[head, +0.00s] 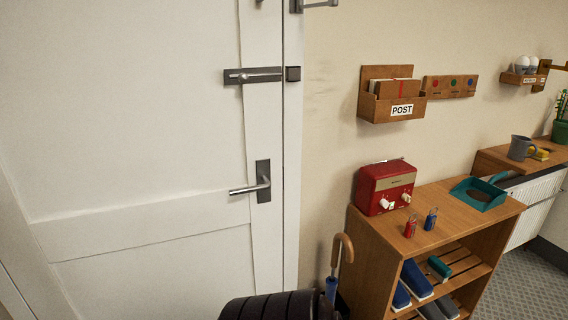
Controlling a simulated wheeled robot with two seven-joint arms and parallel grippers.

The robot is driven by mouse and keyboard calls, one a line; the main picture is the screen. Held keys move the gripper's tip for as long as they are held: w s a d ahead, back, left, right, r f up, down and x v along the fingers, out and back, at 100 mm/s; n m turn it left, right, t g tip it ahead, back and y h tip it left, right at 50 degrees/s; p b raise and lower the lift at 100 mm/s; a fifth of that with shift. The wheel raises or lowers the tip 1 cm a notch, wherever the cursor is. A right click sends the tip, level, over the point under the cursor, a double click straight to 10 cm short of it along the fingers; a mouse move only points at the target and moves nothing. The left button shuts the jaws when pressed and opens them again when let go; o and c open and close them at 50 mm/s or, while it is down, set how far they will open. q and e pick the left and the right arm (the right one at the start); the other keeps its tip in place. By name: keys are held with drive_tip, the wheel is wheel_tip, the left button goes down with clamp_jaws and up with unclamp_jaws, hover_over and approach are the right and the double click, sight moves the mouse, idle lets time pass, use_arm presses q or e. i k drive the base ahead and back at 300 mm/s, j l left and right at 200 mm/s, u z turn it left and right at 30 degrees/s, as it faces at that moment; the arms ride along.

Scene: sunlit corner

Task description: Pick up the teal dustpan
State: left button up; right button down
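The teal dustpan (478,195) lies on the right part of the top of a wooden shoe cabinet (445,213), in the right part of the head view. Its open pan faces up and its handle points to the back right. Nothing is seen on it or touching it from above. Neither of my grippers shows in the head view.
A red radio-like box (385,185), a red padlock-like item (410,227) and a blue one (431,219) stand left of the dustpan. An umbrella handle (345,244) rises left of the cabinet.

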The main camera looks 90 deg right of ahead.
sight(479, 194)
drive_tip(key=z, duration=4.1)
drive_tip(key=u, duration=0.45)
drive_tip(key=i+l+u, duration=0.35)
drive_tip(key=l, duration=0.2)
drive_tip(key=i+l+u, duration=0.35)
drive_tip(key=l, duration=0.3)
